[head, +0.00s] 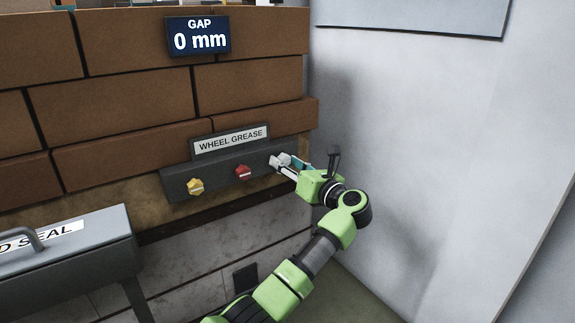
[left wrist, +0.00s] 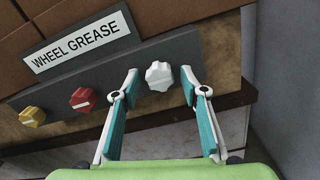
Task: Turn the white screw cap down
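The white screw cap (left wrist: 159,76) sits at the right end of a dark grey panel (head: 214,172) under the label "WHEEL GREASE". In the head view the cap (head: 284,159) is partly covered by my left gripper (head: 278,162). In the left wrist view my left gripper (left wrist: 160,80) is open, with one finger on each side of the cap. Gaps show between the cap and both fingers. My right gripper is in neither view.
A red knob (head: 243,173) and a yellow knob (head: 195,186) sit left of the cap on the panel. A grey box with a handle (head: 75,255) stands at lower left. A pale wall (head: 420,150) is close on the right.

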